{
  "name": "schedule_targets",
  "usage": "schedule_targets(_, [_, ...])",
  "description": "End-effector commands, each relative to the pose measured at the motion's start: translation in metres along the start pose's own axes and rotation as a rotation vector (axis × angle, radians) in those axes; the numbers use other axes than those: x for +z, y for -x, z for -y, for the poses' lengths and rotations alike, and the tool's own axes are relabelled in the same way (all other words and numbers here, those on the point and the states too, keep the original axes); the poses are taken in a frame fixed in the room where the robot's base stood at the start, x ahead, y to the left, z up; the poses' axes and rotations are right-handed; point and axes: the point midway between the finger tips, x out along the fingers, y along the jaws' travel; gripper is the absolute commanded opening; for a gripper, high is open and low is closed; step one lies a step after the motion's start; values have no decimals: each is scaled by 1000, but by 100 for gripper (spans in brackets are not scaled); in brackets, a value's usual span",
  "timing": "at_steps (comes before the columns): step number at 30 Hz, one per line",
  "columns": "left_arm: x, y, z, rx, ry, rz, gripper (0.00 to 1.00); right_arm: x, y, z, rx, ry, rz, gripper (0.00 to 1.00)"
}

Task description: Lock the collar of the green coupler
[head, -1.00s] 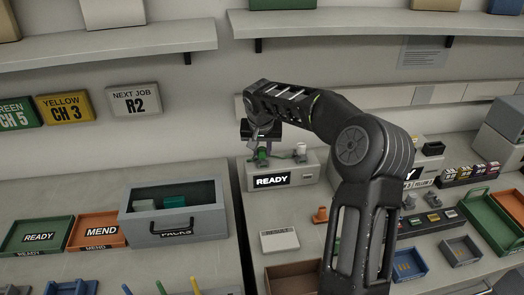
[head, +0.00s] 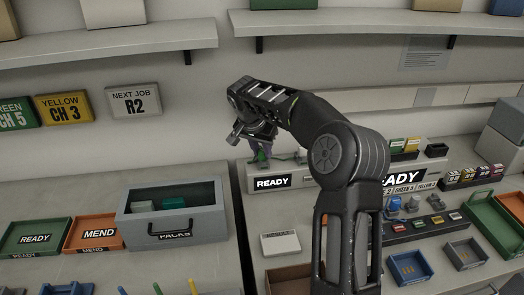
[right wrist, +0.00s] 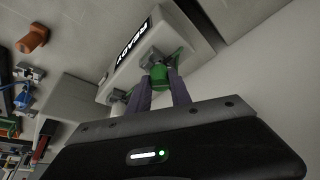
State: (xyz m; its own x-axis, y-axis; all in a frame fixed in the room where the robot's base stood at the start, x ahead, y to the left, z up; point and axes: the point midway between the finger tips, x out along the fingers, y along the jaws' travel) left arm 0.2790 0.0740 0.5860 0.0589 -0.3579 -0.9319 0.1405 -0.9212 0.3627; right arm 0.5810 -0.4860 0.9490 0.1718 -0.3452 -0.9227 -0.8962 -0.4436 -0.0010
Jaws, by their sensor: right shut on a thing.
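The collar's exact turn cannot be told. My left gripper is not in view.
A second fitting (right wrist: 117,96) is on the same box beside the coupler. A grey PACKS bin (head: 172,235) stands to the left, with a MEND tray (head: 96,233) and a green READY tray (head: 36,238). Blue trays (head: 408,266) lie at the right. A shelf runs above.

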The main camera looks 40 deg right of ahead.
Motion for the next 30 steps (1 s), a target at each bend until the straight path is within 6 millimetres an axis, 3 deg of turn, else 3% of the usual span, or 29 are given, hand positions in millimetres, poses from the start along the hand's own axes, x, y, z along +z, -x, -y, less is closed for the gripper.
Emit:
schedule_targets(4, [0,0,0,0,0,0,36,4,-3,1,26,-44,8,0])
schedule_targets(12, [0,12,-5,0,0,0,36,3,-3,2,147,-329,8,0])
schedule_targets(30, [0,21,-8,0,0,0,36,4,-5,2,200,-446,11,0])
